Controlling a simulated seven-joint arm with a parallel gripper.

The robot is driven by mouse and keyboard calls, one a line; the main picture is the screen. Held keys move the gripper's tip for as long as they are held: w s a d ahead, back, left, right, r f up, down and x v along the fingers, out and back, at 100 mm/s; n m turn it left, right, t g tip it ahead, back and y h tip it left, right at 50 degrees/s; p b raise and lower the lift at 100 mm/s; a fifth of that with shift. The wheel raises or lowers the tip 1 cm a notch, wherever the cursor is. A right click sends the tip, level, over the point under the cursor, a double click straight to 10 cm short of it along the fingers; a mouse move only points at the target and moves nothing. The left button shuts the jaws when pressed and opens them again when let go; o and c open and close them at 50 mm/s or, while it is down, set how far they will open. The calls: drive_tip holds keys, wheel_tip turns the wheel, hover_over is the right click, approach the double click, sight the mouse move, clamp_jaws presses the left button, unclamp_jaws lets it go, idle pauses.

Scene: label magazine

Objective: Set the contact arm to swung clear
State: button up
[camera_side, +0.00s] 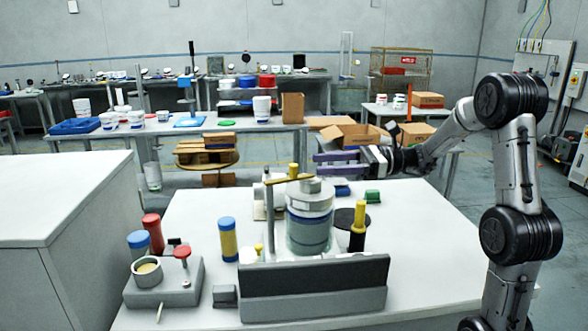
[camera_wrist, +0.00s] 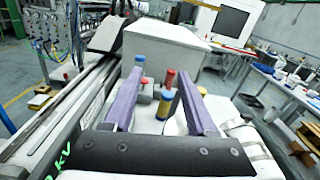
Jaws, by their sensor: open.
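In the side view a brass-coloured bar (camera_side: 286,180), which looks like the contact arm, lies roughly level from a thin grey post (camera_side: 268,215) over the top of a glass-like cylinder (camera_side: 309,225). A yellow knob (camera_side: 293,171) stands up on the bar. Whether the bar touches the cylinder's grey top cannot be told. My gripper (camera_side: 316,164) is open and empty, its two purple fingers pointing left, behind and right of the knob in the picture and apart from it. In the wrist view my gripper (camera_wrist: 160,72) shows spread fingers; the bar cannot be made out there.
A yellow-handled black post (camera_side: 358,225) stands right of the cylinder. A dark panel (camera_side: 315,285) stands in front. The table's right side (camera_side: 430,250) is clear.

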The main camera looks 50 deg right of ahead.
sight(294, 177)
drive_tip(key=s+d+f+m+t+h, duration=0.1)
drive_tip(key=d+f+m+t+h, duration=0.2)
drive_tip(key=d, duration=0.6)
drive_tip(key=shift+g, duration=0.3)
drive_tip(key=x, duration=0.9)
drive_tip(key=f+x, duration=0.1)
drive_tip(key=x, duration=0.3)
drive_tip(key=shift+w+a, duration=0.2)
drive_tip(key=shift+a, duration=0.2)
drive_tip(key=shift+c, duration=0.2)
clamp_jaws()
